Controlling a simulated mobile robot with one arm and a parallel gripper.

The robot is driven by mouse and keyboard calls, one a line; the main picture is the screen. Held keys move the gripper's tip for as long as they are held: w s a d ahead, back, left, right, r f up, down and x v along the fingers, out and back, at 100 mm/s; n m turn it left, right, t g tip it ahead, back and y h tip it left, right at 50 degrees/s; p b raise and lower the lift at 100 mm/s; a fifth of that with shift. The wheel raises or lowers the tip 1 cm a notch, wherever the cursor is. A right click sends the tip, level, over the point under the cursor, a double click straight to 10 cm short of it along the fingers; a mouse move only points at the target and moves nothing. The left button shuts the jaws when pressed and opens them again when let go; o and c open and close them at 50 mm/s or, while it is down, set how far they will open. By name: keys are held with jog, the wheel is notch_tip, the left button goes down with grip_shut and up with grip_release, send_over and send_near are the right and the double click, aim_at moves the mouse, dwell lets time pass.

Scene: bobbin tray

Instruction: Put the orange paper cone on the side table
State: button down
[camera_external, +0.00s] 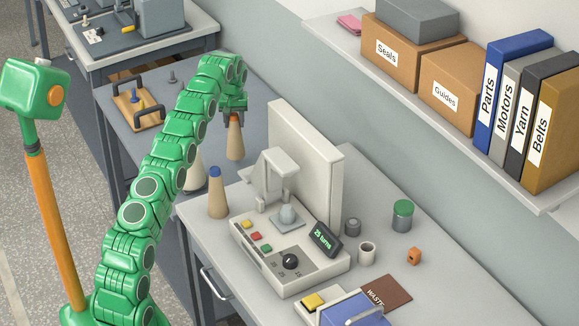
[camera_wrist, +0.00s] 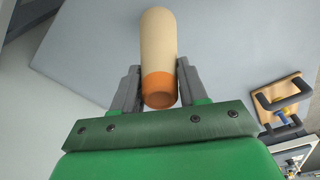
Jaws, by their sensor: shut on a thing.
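The orange paper cone (camera_external: 235,142) is a tan cone with an orange tip, upright in the external view. My gripper (camera_external: 234,117) is shut on it near the orange tip, from above. In the wrist view the cone (camera_wrist: 158,45) lies between the two fingers of my gripper (camera_wrist: 159,88), its orange end nearest the camera. The side table (camera_external: 180,70) is the grey-blue top at the back left, and the cone appears over its right part. I cannot tell whether the cone's base touches the top.
A wooden tray with black handles (camera_external: 137,108) sits on the side table. A blue-tipped cone (camera_external: 218,198) stands on the bench, and a pale cone (camera_external: 196,174) is partly behind my arm. A winding machine (camera_external: 300,258) fills the bench middle. The side table's middle looks clear.

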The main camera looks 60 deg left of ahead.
jog(key=shift+w+a+f, duration=0.1)
jog(key=shift+f, duration=1.7)
jog(key=c, duration=0.6)
grip_release()
jog(key=shift+s+d+r, duration=0.15)
jog(key=shift+d+r, duration=0.1)
jog(key=shift+r, duration=1.8)
jog(key=shift+s+d+r, duration=0.1)
jog(key=shift+d+r, duration=0.1)
jog(key=shift+r, duration=1.8)
jog(key=shift+s+d+r, duration=0.15)
jog(key=shift+d+r, duration=0.1)
jog(key=shift+r, duration=1.8)
